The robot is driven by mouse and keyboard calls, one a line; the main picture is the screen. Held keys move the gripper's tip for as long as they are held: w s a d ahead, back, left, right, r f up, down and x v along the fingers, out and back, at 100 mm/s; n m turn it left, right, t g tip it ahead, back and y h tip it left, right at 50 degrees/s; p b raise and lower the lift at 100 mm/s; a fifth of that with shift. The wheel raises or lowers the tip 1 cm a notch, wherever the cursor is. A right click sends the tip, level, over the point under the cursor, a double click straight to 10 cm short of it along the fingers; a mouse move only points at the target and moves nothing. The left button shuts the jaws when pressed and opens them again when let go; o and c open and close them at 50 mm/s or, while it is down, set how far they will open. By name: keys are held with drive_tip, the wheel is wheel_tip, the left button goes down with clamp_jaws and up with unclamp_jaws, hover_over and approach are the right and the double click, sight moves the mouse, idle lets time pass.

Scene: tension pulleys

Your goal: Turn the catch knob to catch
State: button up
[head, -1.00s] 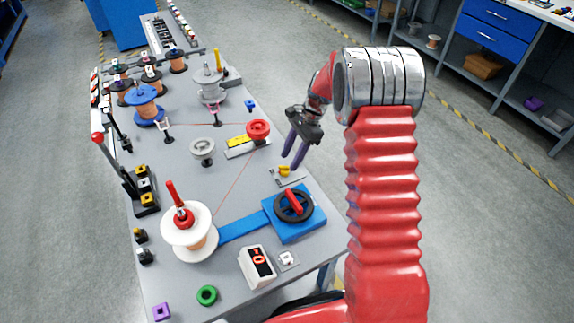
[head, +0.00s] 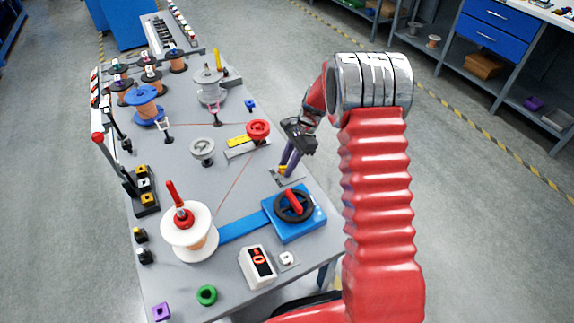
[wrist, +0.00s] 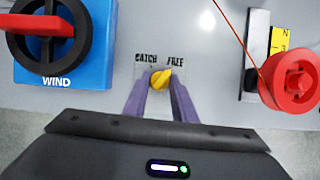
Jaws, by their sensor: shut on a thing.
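The yellow catch knob (wrist: 161,78) sits on a small plate (wrist: 141,72) marked CATCH on the left and FREE on the right in the wrist view. The knob looks slanted, its upper end leaning right towards FREE. My gripper (wrist: 160,86) has its two purple fingers on either side of the knob, shut on it. In the head view my gripper (head: 287,167) reaches down to the knob at the table's right edge, and its fingers cover most of the knob.
A blue WIND box (head: 296,229) with a black handwheel and red handle stands nearby. A red pulley (head: 258,130) and a yellow scale (head: 240,142) lie on the other side. A thin red line (head: 233,187) runs from the white spool (head: 189,236) to the red pulley.

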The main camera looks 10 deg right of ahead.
drive_tip(key=c, duration=0.4)
drive_tip(key=shift+n, duration=0.4)
drive_tip(key=n, duration=0.1)
drive_tip(key=n+g, duration=0.1)
drive_tip(key=n, duration=0.1)
drive_tip(key=n+g+h, duration=0.1)
drive_tip(key=n, duration=0.1)
drive_tip(key=shift+w+a, duration=0.1)
drive_tip(key=shift+w, duration=0.15)
drive_tip(key=n+g+h, duration=0.1)
drive_tip(key=n, duration=0.3)
drive_tip(key=shift+w+a+n, duration=0.1)
drive_tip(key=shift+a+n, duration=0.05)
drive_tip(key=shift+n, duration=0.15)
drive_tip(key=shift+a+n+h, duration=0.1)
drive_tip(key=shift+n+h, duration=0.7)
drive_tip(key=shift+n, duration=1)
drive_tip(key=o, duration=1)
